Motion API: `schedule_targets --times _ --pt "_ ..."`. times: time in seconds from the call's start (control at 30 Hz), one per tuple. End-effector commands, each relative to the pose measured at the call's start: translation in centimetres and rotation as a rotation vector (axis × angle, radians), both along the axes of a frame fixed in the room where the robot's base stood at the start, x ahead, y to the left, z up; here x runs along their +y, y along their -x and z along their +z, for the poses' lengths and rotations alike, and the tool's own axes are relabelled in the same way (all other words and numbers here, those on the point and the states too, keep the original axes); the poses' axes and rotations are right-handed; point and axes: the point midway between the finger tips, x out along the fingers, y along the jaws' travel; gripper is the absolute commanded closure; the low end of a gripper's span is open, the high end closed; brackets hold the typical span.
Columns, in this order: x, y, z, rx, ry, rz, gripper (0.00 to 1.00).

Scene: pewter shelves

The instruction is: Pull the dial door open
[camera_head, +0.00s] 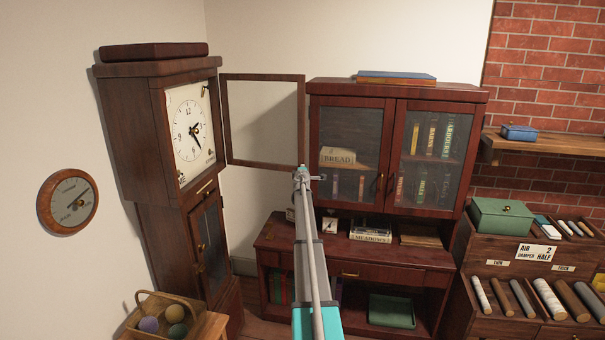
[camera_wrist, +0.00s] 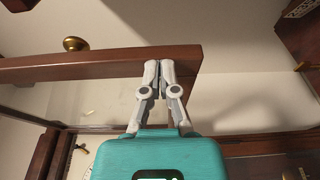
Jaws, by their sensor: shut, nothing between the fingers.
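The tall wooden clock (camera_head: 150,130) stands at the left with its white dial (camera_head: 190,130) uncovered. The dial door (camera_head: 264,76), a brown frame with a glass pane, stands swung out to the right of the dial, well open. My gripper (camera_head: 300,172) is by the door's lower right corner. In the wrist view my gripper (camera_wrist: 158,66) is shut and empty, its fingertips at the door's wooden rail (camera_wrist: 100,64) near its end. I cannot tell whether they touch it. A brass knob (camera_wrist: 75,44) shows beyond the rail.
A glass-doored bookcase (camera_head: 394,100) stands behind the door to the right, with a lower desk (camera_head: 345,258). A basket of yarn balls (camera_head: 165,312) is at the front left. A round gauge (camera_head: 67,202) hangs on the left wall. A drawer unit with a green box (camera_head: 500,219) is at the right.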

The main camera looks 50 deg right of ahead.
Motion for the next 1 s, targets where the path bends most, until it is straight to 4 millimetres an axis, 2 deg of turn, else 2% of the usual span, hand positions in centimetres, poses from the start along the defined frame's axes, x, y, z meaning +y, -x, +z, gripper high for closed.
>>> schedule_targets --times 0.1,0.3,0.77,1.0 --pt "-0.4 -1.4 0.0 0.000 0.000 0.014 1.00" --pt "-0.6 -2.2 0.0 0.000 0.000 0.023 1.00" --pt "-0.7 -2.1 0.0 0.000 0.000 0.023 1.00" --pt "0.0 -1.8 0.0 0.000 0.000 0.023 1.00"
